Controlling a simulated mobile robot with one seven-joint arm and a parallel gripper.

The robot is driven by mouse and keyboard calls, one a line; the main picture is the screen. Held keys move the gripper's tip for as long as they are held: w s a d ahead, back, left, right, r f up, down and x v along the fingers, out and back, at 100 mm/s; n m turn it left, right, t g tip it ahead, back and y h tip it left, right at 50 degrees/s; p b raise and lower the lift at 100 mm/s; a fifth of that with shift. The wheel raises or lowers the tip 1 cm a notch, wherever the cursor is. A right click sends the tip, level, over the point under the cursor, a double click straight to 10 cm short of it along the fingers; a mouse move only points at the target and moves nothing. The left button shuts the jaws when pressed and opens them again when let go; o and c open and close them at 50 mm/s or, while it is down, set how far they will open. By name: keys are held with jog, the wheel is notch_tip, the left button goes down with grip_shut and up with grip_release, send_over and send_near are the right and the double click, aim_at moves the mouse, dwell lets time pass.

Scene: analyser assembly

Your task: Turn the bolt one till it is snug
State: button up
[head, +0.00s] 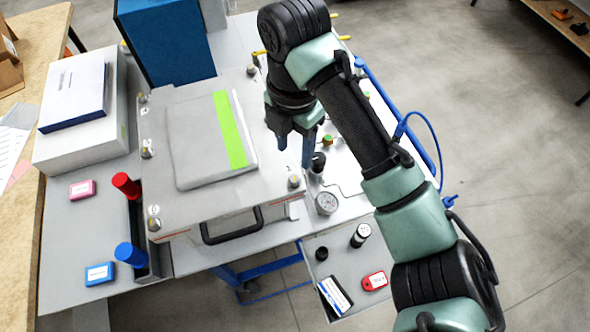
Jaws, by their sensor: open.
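Several small bolts or knobs sit around the edge of a grey metal plate (205,210): one at the front left corner (154,223), one on the left edge (147,149), one at the back left (143,98), one at the back right (251,70) and one at the front right (294,181). I cannot tell which is bolt one, or how tight any is. My gripper (296,147) points down over the plate's right edge, behind the front right bolt. It is open, and I see nothing between its fingers.
A grey pad with a green stripe (231,130) lies on the plate. A black handle (232,226) sticks out in front. A round gauge (326,203) stands right of the plate. A blue box (165,40) rises behind.

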aim_at(294, 178)
notch_tip(294, 178, down, 9)
jog(key=shift+f+b, duration=0.15)
jog(key=shift+b, duration=1.1)
jog(key=shift+c, duration=0.3)
grip_shut()
